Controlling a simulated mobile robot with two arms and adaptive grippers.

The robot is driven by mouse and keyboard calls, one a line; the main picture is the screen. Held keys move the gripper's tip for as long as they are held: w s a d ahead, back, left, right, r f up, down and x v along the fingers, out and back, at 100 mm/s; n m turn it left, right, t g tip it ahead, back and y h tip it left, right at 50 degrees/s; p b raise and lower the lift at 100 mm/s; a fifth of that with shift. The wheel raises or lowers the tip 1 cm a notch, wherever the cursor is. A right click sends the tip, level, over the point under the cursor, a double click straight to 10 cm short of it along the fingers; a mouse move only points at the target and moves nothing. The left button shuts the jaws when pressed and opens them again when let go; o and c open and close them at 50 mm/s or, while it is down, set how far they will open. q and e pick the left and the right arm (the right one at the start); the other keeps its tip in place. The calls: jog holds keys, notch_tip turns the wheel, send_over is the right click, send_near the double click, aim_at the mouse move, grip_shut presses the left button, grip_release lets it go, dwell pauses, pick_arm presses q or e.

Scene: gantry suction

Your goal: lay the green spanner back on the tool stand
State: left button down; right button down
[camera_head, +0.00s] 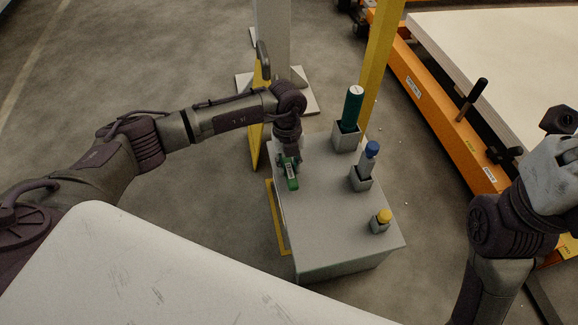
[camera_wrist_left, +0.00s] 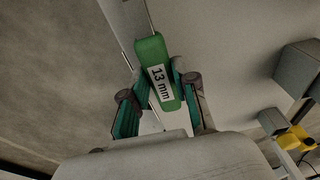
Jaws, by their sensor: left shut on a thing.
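The green spanner (camera_head: 292,183) is in my left gripper (camera_head: 289,163), above the left part of the grey tool stand top (camera_head: 325,225). In the left wrist view, its green handle (camera_wrist_left: 156,58) bears a white "13 mm" label. The two fingers of my left gripper (camera_wrist_left: 158,88) are shut on the handle, one on each side. A thin metal part runs beyond the handle's far end. I cannot tell whether the spanner touches the stand. My right arm shows at the right edge of the head view, but its fingers are not visible.
Holders on the stand carry a tall green tool (camera_head: 353,105), a blue-capped tool (camera_head: 371,150) and a yellow-capped piece (camera_head: 383,216). A yellow post (camera_head: 381,45) rises behind. An orange-framed table (camera_head: 440,110) stands to the right. The stand's front left top is bare.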

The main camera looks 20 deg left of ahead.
pick_arm(q)
jog(key=shift+f, duration=0.15)
jog(key=c, duration=0.9)
grip_release()
